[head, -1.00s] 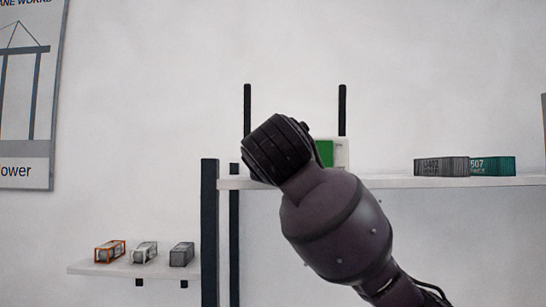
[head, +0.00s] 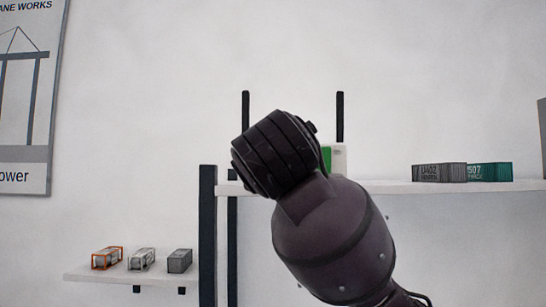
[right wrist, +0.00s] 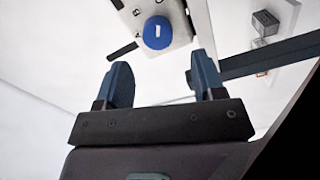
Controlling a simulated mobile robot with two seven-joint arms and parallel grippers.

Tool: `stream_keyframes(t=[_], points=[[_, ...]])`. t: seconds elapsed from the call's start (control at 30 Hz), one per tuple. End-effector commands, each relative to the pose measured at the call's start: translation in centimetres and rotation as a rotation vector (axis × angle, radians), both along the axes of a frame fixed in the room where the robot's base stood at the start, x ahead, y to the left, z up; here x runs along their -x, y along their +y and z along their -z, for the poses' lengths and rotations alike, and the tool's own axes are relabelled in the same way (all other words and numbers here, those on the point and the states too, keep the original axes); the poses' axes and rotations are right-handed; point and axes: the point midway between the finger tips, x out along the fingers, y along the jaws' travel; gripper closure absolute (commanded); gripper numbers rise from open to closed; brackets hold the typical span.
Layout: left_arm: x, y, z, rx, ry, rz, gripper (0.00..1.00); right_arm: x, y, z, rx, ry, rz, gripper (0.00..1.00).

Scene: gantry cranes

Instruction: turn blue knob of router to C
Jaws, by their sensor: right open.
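The router (head: 340,158) stands on the shelf in the head view, mostly hidden behind my right arm; a strip of its white front and green panel shows. Its two black antennas rise behind the arm. In the right wrist view the white router face (right wrist: 178,12) carries a round blue knob (right wrist: 158,33) with a short white mark. Small dark letters sit beside the knob, too small to read surely. My right gripper (right wrist: 160,64) is open and empty, its fingers apart from the knob, which appears beyond and between their tips. My left gripper is not in view.
A grey container (head: 438,173) and a green container (head: 489,172) stand on the shelf (head: 400,187) to the right. A lower shelf (head: 125,274) at left holds three small container models. A dark post (head: 208,235) stands at the shelf's left end.

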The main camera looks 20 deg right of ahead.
Motion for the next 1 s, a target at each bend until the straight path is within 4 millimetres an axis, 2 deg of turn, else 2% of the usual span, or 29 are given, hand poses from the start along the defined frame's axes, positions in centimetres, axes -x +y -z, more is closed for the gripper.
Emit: stream_keyframes(t=[0.03, 0.3, 0.63, 1.0], points=[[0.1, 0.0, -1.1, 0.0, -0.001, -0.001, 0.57, 0.4, 0.2, -0.7, -0.001, -0.001, -0.004, 0.37], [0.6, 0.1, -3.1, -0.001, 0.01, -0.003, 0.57, 1.9, 0.5, -0.4, -0.007, 0.005, -0.001, 0.37], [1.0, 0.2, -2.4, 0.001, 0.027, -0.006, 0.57, 3.5, 1.2, -0.3, -0.004, -0.006, -0.009, 0.37], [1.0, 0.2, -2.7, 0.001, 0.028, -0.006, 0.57, 4.5, 1.1, -0.2, -0.005, 0.001, 0.0, 0.37]])
